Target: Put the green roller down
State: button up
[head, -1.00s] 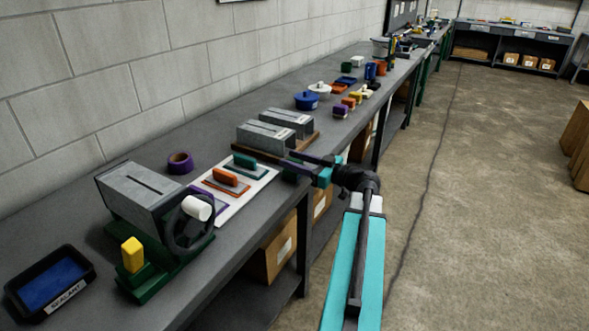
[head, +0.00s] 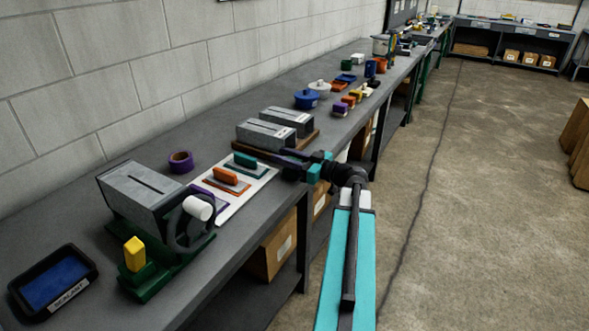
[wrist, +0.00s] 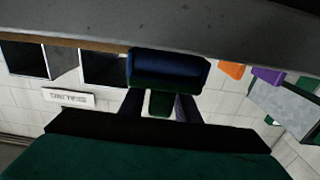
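A green roller (head: 245,159) shows at the far end of a white board (head: 228,209), with an orange one and a purple one nearer. My gripper (head: 286,163) is over the bench's front side, just right of the green roller and pointing towards the wall. In the wrist view, which looks upside down, a rounded dark blue-green piece (wrist: 168,72) fills the middle, at the ends of my dark fingers (wrist: 158,106). A narrow green part shows between the fingers. I cannot tell whether the fingers touch it or are closed on it.
Two metal duct pieces (head: 270,133) stand on a wooden base just behind my gripper. A machine with a grey box (head: 140,196), a purple tape ring (head: 181,161) and a sealant tray (head: 54,281) are nearer. Coloured blocks and pots stand farther along.

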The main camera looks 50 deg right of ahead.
grip_shut()
jog(key=shift+r, duration=0.15)
jog(key=shift+r+b, duration=0.45)
jog(key=shift+r, duration=1.2)
jog(key=s+a, duration=0.1)
jog(key=s, duration=0.1)
jog(key=s+a+b, duration=0.1)
jog(key=s+a, duration=0.1)
jog(key=shift+s+a, duration=0.2)
jog(key=shift+s, duration=0.1)
jog(key=shift+s+b, duration=0.15)
jog(key=shift+b, duration=1)
jog(key=b, duration=0.2)
jog(key=s+a+b, duration=0.1)
jog(key=b, duration=0.2)
jog(key=shift+s+a+r, duration=0.1)
jog(key=shift+s+a, duration=0.1)
jog(key=shift+s, duration=0.1)
jog(key=shift+s+b, duration=0.1)
jog(key=shift+b, duration=0.8)
